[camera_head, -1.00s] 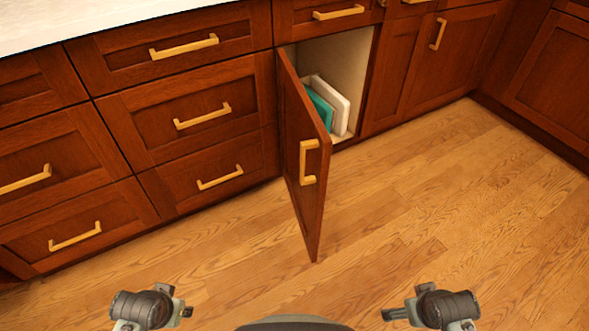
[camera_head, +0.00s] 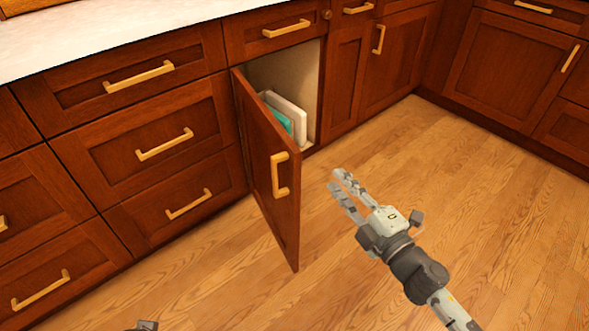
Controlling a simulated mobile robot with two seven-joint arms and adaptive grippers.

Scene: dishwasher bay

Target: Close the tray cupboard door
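The tray cupboard door (camera_head: 262,150) stands open, swung out from its left edge toward me. Inside the cupboard (camera_head: 285,75) a white tray (camera_head: 290,115) and a teal tray (camera_head: 280,120) stand on edge, partly hidden by the door. My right gripper (camera_head: 337,180) is to the right of the door, apart from it, with its fingers open and empty, pointing up and left in the picture. Of my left gripper, only a small dark part (camera_head: 145,325) shows at the bottom edge.
Drawers with brass handles (camera_head: 165,145) fill the left side under a pale countertop (camera_head: 80,45). Closed cupboards stand at the right (camera_head: 510,70). The wooden floor (camera_head: 480,200) in front and to the right is clear.

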